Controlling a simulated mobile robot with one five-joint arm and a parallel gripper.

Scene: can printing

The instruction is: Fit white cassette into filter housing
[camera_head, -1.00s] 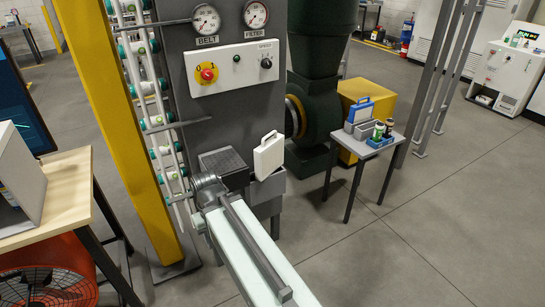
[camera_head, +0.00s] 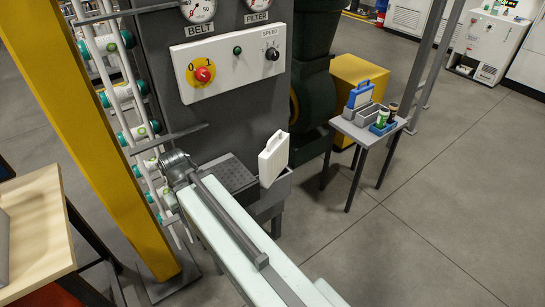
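The white cassette (camera_head: 273,160), a flat case with a handle loop on top, stands at the grey filter housing (camera_head: 277,196) on the side of the machine. Most of the cassette shows above the housing rim, and it looks a little tilted. Its lower end meets the housing opening; I cannot tell how deep it sits or whether it touches the bottom. My gripper is not in view, and nothing visible holds the cassette.
A control panel (camera_head: 230,62) is above. The side table (camera_head: 365,138) at right holds a blue-handled cassette (camera_head: 359,96) and bottles. A yellow post (camera_head: 98,130) stands left. Right floor is clear.

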